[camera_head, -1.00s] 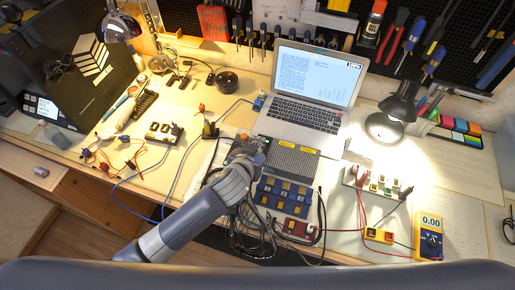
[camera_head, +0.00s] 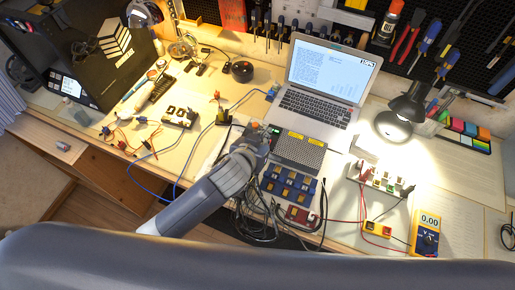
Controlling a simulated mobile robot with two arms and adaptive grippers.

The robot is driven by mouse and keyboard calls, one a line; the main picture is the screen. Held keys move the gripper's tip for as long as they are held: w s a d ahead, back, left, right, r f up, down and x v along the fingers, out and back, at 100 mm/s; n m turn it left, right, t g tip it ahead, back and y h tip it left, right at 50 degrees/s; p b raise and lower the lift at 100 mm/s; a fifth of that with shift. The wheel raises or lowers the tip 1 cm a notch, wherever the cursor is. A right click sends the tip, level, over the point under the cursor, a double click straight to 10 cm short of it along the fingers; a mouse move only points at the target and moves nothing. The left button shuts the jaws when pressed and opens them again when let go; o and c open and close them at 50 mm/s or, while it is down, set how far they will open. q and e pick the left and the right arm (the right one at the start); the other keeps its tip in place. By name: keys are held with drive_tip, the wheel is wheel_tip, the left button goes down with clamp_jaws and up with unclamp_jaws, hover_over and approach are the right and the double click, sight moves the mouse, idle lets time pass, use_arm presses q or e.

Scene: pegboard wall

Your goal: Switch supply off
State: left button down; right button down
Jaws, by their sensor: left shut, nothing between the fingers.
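The supply (camera_head: 300,151) is a grey box with a perforated top and yellow labels, on the bench in front of the laptop. A small green-lit spot (camera_head: 275,129) shows at its left end. My left gripper (camera_head: 263,134) is shut and empty at that left end, close to the green spot. I cannot tell whether the fingertips touch the supply. The gripper hides part of that end, and no switch can be made out clearly. My right gripper is not in view.
A blue module block (camera_head: 289,184) and tangled black cables (camera_head: 255,222) lie in front of the supply. The open laptop (camera_head: 316,108) stands behind it. A yellow multimeter (camera_head: 427,232) lies at the right, and a lit lamp (camera_head: 393,124) stands behind.

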use_arm(q)
drive_tip(key=s, duration=0.1)
drive_tip(key=s+a+r, duration=0.1)
drive_tip(key=s, duration=0.1)
drive_tip(key=s+a, duration=0.1)
drive_tip(key=s, duration=0.1)
drive_tip(key=shift+r+b, duration=0.25)
drive_tip(key=shift+b, duration=0.15)
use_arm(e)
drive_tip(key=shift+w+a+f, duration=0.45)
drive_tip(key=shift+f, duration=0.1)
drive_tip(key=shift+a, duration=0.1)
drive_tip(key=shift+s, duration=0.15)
